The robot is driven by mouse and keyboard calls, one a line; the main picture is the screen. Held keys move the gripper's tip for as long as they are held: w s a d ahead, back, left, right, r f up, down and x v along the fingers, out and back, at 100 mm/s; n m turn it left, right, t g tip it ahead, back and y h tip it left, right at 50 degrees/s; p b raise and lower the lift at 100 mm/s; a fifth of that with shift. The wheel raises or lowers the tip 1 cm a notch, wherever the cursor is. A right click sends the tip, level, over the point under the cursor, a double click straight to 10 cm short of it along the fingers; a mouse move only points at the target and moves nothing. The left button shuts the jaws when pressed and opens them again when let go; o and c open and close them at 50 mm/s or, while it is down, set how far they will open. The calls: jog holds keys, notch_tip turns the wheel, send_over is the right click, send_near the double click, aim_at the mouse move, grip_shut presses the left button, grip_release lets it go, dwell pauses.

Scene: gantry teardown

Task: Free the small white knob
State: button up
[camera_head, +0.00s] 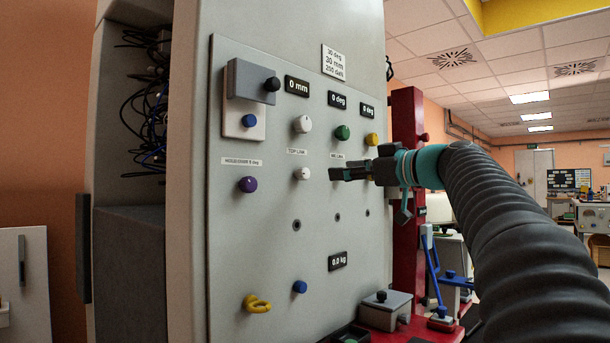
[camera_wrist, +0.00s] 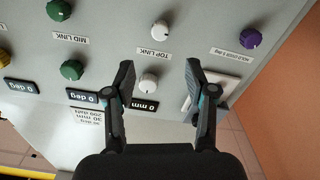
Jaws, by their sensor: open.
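The small white knob (camera_head: 303,173) sits on the grey panel below the TOP LINK label. In the wrist view, which is upside down, the small white knob (camera_wrist: 160,30) lies beyond the fingertips, between their lines. My gripper (camera_head: 336,173) is in front of the panel, to the right of the knob in the head view. In the wrist view my gripper (camera_wrist: 160,65) is open and empty. A larger white knob (camera_head: 302,124) sits above the label. In the wrist view the larger white knob (camera_wrist: 148,83) appears between the fingers; contact is not seen.
A purple knob (camera_head: 247,184) is to the left and a green knob (camera_head: 342,132) to the upper right. Another green knob (camera_wrist: 58,10) shows in the wrist view. A grey block (camera_head: 252,81) juts out at upper left. A red post (camera_head: 407,130) stands at right.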

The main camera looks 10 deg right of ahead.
aim_at(306, 172)
jog(key=p+x, duration=0.2)
jog(key=x, duration=0.9)
jog(key=shift+w+a, duration=0.15)
jog(key=shift+w, duration=0.1)
jog(key=shift+c, duration=0.2)
grip_shut()
